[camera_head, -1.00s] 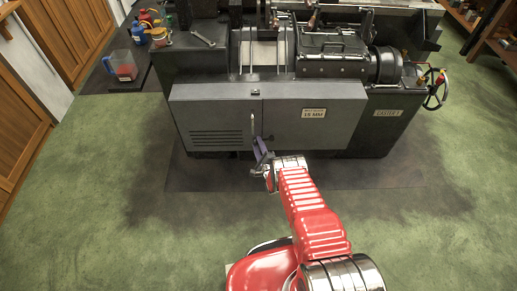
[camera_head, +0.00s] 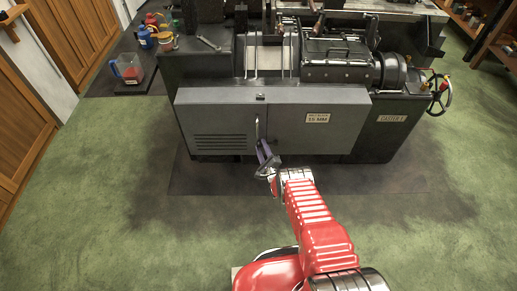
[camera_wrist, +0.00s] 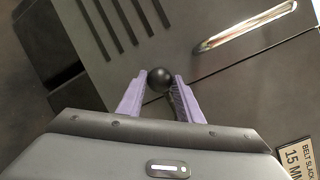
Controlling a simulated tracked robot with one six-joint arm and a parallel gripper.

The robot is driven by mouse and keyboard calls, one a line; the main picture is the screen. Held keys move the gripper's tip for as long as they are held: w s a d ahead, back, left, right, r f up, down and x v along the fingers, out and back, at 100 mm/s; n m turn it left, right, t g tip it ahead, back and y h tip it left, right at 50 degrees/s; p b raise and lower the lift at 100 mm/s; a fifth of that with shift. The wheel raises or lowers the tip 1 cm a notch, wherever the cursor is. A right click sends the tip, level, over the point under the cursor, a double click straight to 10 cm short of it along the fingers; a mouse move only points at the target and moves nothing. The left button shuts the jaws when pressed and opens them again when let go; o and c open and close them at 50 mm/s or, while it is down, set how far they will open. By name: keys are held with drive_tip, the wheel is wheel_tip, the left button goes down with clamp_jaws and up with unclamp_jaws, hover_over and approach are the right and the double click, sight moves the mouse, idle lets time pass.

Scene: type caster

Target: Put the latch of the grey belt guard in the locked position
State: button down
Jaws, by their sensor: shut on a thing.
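The grey belt guard (camera_head: 225,122) is the wide box on the front of the machine, with slots at its lower left and a "15 MM" label at its right. A pale metal bar (camera_head: 257,129) stands near the middle of its front; it also shows in the wrist view (camera_wrist: 245,25). My gripper (camera_head: 264,150) is at the guard's lower middle, just below the bar. In the wrist view, the purple fingers of my gripper (camera_wrist: 160,82) are shut on a round black knob (camera_wrist: 160,79), apparently the latch's. The rest of the latch is hidden or unclear.
A small dark fitting (camera_head: 260,97) sits at the guard's top edge. A handwheel (camera_head: 440,95) projects at the machine's right end. The green floor (camera_head: 120,215) around the machine is clear.

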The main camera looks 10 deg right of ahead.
drive_tip(key=c, duration=1.5)
unclamp_jaws()
drive_tip(key=shift+w+d+r, duration=0.3)
drive_tip(key=shift+d+r, duration=0.15)
drive_tip(key=shift+o, duration=1.2)
drive_tip(key=shift+a, duration=0.15)
drive_tip(key=shift+f, duration=0.1)
drive_tip(key=shift+s+a+f, duration=0.1)
drive_tip(key=shift+s+a, duration=0.05)
drive_tip(key=shift+s, duration=0.2)
drive_tip(key=s+d, duration=0.2)
drive_tip(key=s, duration=1.1)
drive_tip(key=shift+s+d, duration=0.15)
drive_tip(key=shift+f, duration=0.1)
